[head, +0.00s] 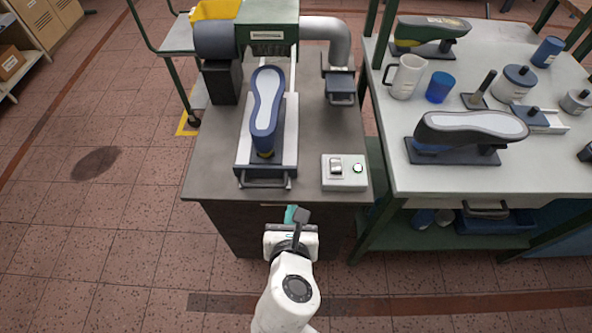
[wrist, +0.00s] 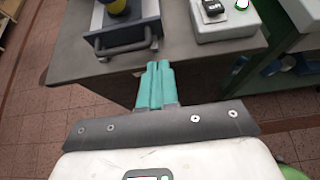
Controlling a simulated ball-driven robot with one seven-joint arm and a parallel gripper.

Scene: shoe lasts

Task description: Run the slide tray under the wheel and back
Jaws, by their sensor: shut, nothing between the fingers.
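The slide tray (head: 244,152) lies on the grey machine bench and bears a blue shoe last with a pale sole (head: 267,100). Its front handle (head: 265,180) faces me; in the wrist view the handle (wrist: 124,47) shows at the upper left. The wheel is not clearly visible; the green machine housing (head: 268,22) stands over the tray's far end and may hide it. My gripper (head: 291,212), with teal fingers, is in front of the bench's front edge, apart from the handle. In the wrist view its fingertips (wrist: 159,68) are together and empty.
A switch box (head: 344,172) sits on the bench right of the tray. A dark holder (head: 339,82) stands farther back. The right table (head: 430,120) carries a mug, cups and more lasts. Open floor lies to the left.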

